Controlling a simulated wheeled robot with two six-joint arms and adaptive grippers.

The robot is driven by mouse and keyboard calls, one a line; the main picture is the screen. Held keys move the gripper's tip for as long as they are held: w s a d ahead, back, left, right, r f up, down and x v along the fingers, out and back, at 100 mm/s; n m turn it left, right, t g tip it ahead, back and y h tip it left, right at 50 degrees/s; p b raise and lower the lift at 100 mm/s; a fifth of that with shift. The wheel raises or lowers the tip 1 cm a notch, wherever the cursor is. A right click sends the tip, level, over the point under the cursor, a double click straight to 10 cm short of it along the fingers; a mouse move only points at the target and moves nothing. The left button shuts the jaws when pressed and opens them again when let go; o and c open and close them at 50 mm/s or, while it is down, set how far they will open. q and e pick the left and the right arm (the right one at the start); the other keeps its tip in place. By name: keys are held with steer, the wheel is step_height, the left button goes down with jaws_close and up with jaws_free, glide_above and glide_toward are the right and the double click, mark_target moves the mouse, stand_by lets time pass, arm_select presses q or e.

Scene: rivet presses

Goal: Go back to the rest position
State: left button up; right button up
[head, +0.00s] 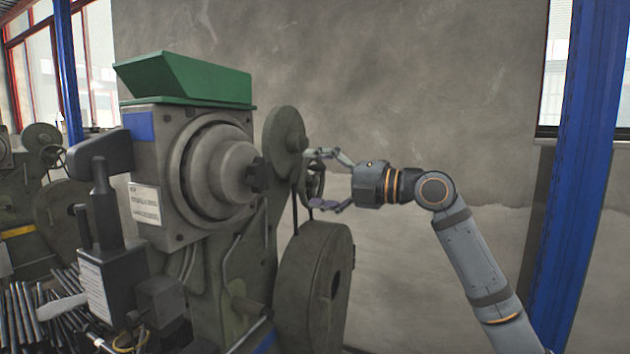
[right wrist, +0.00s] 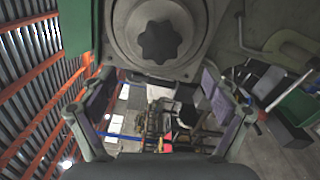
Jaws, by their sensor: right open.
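My right gripper (head: 318,180) is open and empty. In the head view it points left, in front of the right side of a grey-green rivet press (head: 170,170), by its small upper wheel (head: 285,130). The right wrist view shows its two fingers (right wrist: 160,100) spread wide with nothing between them. Above the fingers in that view is a dark star-shaped knob (right wrist: 162,42) on a round grey housing. A matching dark knob (head: 256,175) sits on the press in the head view. My left gripper is not in view.
A green tray (head: 185,80) tops the press. A large flywheel (head: 310,295) stands below my right gripper. A blue post (head: 590,170) rises on the right, beside my right arm. Another press (head: 40,200) and several dark rods (head: 30,315) are at the left.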

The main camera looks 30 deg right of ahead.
stand_by(0.4)
